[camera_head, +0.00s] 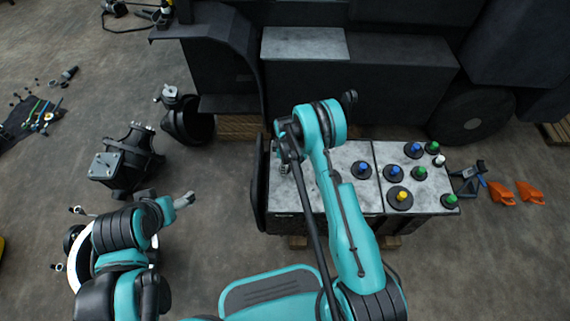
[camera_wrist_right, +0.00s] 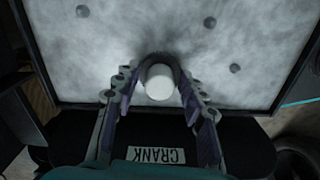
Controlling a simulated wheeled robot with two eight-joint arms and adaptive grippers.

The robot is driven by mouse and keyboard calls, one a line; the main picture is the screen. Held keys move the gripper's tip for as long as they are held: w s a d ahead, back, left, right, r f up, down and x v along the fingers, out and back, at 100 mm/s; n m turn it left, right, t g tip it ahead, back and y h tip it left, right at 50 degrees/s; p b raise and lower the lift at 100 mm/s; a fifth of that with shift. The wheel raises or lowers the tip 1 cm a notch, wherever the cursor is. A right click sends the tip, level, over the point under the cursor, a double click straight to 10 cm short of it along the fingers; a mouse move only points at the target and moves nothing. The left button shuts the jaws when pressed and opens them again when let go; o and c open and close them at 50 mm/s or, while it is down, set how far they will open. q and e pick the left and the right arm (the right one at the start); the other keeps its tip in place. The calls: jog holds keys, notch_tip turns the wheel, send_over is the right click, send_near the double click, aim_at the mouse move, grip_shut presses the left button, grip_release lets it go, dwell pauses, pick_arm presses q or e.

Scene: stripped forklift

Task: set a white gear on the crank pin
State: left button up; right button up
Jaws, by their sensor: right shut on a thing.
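In the right wrist view, my right gripper (camera_wrist_right: 159,92) is shut on a white gear, seen as a round white hub (camera_wrist_right: 159,82) between the fingertips. A dark curved edge shows behind the hub. The gear is over the pale metal plate, close to the edge with the CRANK label (camera_wrist_right: 157,155). The crank pin is not visible; I cannot tell whether the gear touches it. In the head view, my right gripper (camera_head: 284,165) is over the left part of the plate (camera_head: 345,155). My left gripper (camera_head: 185,200) is apart at the left; its finger opening is unclear.
Short dark pins (camera_wrist_right: 235,68) stand on the plate. On the right panel are dark gears with blue (camera_head: 394,170), green (camera_head: 420,173) and yellow (camera_head: 401,197) hubs, and another white hub (camera_head: 438,160). Orange parts (camera_head: 503,194) lie on the floor at right.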

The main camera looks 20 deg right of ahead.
jog(key=shift+f, duration=0.3)
jog(key=o, duration=1.1)
notch_tip(320, 180, up, 12)
jog(key=shift+r, duration=0.1)
